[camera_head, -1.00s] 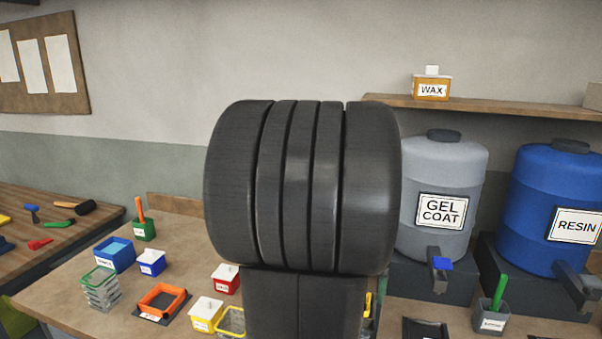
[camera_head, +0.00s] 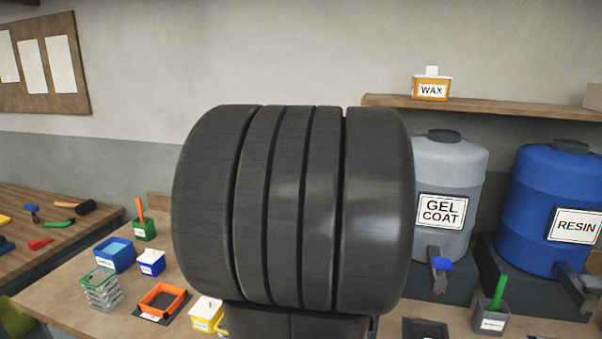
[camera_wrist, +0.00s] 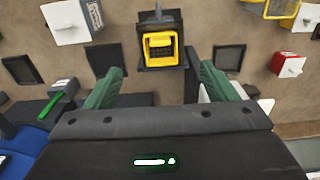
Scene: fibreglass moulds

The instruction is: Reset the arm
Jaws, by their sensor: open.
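My gripper (camera_wrist: 158,88) shows in the wrist view with its two green fingers wide apart and nothing between them. It is above the workbench (camera_wrist: 185,12), pointing at the tabletop. A yellow square mould (camera_wrist: 160,47) on a dark pad lies beyond the fingertips, apart from them. In the head view, my dark arm fills the middle and hides the gripper and the centre of the bench.
The gel coat drum (camera_head: 445,165) and blue resin drum (camera_head: 556,178) stand at right under a shelf (camera_head: 490,108) with a wax container (camera_head: 431,88). An orange frame (camera_head: 162,299), blue bin (camera_head: 114,255) and stacked clear trays (camera_head: 101,290) stand at left.

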